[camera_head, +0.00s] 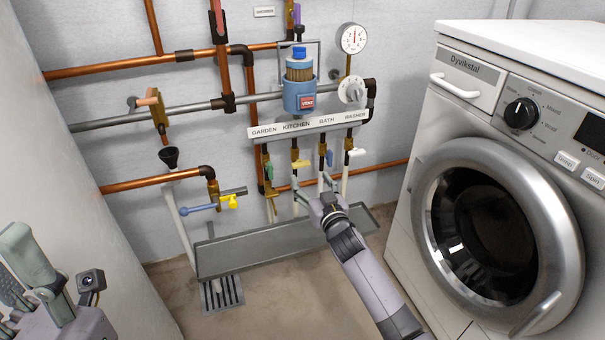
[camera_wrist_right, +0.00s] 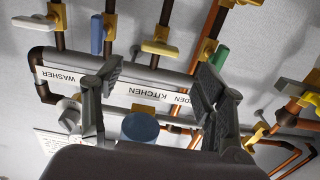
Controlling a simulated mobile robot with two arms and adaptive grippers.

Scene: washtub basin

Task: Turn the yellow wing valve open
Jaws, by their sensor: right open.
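A yellow wing handle (camera_head: 300,164) sits on the brass valve under the KITCHEN part of the label strip. It also shows in the right wrist view (camera_wrist_right: 160,48), lying crosswise to its pipe. Another yellow handle (camera_head: 229,202) is on the lower left pipe. My right gripper (camera_head: 313,187) is open and empty, just below the KITCHEN valve in the head view. In the right wrist view its fingers (camera_wrist_right: 158,80) are spread, with the yellow handle beyond the gap, apparently untouched. My left gripper (camera_head: 38,265) is at the lower left, partly cut off; its opening is unclear.
A green handle (camera_wrist_right: 221,56), a blue handle (camera_wrist_right: 97,33) and a white handle (camera_wrist_right: 36,24) flank the yellow one closely. The label strip (camera_head: 308,127) runs above them. A grey trough (camera_head: 240,257) lies below. A washing machine (camera_head: 470,130) stands at the right.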

